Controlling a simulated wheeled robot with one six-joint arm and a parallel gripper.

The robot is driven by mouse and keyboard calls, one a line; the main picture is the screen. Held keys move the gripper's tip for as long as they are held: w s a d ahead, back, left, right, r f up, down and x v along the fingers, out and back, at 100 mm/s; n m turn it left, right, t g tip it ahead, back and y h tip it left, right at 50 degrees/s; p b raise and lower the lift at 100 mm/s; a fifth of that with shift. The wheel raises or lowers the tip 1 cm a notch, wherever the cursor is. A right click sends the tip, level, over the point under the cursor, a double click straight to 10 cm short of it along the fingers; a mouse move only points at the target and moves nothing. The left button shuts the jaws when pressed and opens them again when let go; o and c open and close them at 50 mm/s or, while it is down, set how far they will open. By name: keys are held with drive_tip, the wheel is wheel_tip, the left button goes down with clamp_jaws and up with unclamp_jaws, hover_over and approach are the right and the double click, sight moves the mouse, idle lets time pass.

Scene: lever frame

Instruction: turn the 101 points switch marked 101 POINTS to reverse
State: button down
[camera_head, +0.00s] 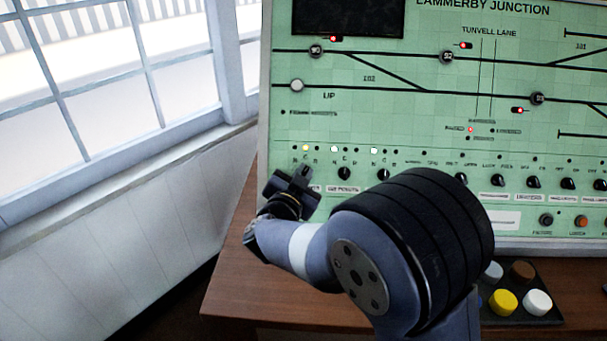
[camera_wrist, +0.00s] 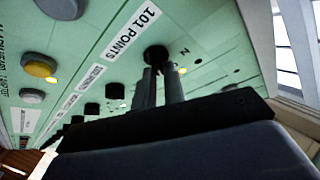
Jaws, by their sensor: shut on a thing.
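My gripper (camera_head: 297,180) is at the lower left of the green control panel (camera_head: 400,125), in front of the leftmost switch. In the wrist view its two dark fingers (camera_wrist: 163,85) are shut on a black round knob (camera_wrist: 156,54). The label 101 POINTS (camera_wrist: 132,30) is beside this knob, and a letter N is on its other side. A small yellow lamp (camera_wrist: 182,70) is lit near the knob. In the head view my gripper hides this knob. The knob's pointer cannot be made out.
More black knobs run to the right, the nearest being the adjacent switch (camera_head: 345,173). A wooden desk (camera_head: 245,290) lies below the panel. A black tray (camera_head: 552,317) with coloured round caps sits at the lower right. A window (camera_head: 120,75) is at the left.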

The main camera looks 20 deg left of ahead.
drive_tip(key=shift+m+g+h+p, duration=0.5)
drive_tip(key=shift+m+h, duration=0.3)
drive_tip(key=shift+m, duration=1.1)
drive_tip(key=c, duration=1.5)
unclamp_jaws()
drive_tip(key=s, duration=0.3)
drive_tip(key=s+a+r, duration=0.1)
drive_tip(key=s, duration=0.6)
drive_tip(key=shift+s+a+r, duration=0.2)
drive_tip(key=shift+s, duration=0.15)
